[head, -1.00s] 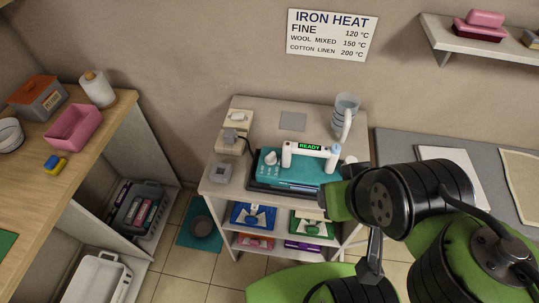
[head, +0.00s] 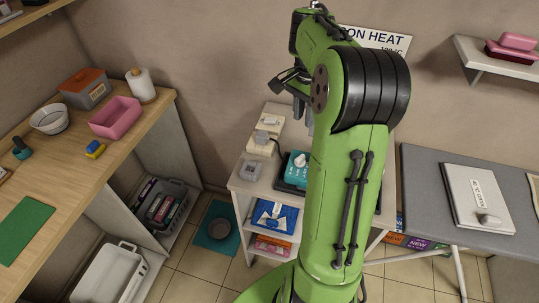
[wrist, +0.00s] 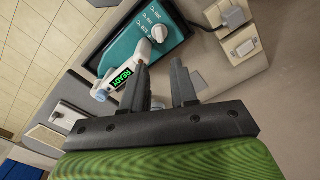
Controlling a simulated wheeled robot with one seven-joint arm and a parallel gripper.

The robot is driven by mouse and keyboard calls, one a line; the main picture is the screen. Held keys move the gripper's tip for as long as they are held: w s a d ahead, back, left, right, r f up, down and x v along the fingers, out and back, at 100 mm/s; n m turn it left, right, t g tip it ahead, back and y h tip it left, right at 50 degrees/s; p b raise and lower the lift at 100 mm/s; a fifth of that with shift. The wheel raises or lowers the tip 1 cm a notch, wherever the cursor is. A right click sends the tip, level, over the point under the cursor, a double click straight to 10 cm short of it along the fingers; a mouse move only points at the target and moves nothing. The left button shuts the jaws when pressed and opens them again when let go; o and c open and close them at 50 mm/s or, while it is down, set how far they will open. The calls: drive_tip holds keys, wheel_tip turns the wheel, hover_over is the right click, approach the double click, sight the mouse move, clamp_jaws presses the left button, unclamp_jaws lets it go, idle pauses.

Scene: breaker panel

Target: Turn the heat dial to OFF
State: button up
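The heat dial (wrist: 159,33) is a white round knob on a teal panel (wrist: 130,42) in the wrist view. Temperature marks stand beside it; its exact setting is too small to tell. In the head view the dial (head: 301,160) shows at the left of the teal panel, and my arm hides the rest. A white handle with a green READY display (wrist: 123,78) stands next to the panel. My gripper (wrist: 160,68) is open and empty above the station, its fingers apart and pointing toward the dial, not touching it.
Shelves below hold a blue packet (head: 273,215). An ironing board (head: 430,185) is at right, a wooden counter (head: 60,160) at left.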

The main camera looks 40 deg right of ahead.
sight(299, 158)
wheel_tip(299, 158, down, 16)
drive_tip(key=b, duration=0.3)
drive_tip(key=shift+d, duration=0.1)
drive_tip(key=shift+r, duration=0.1)
clamp_jaws()
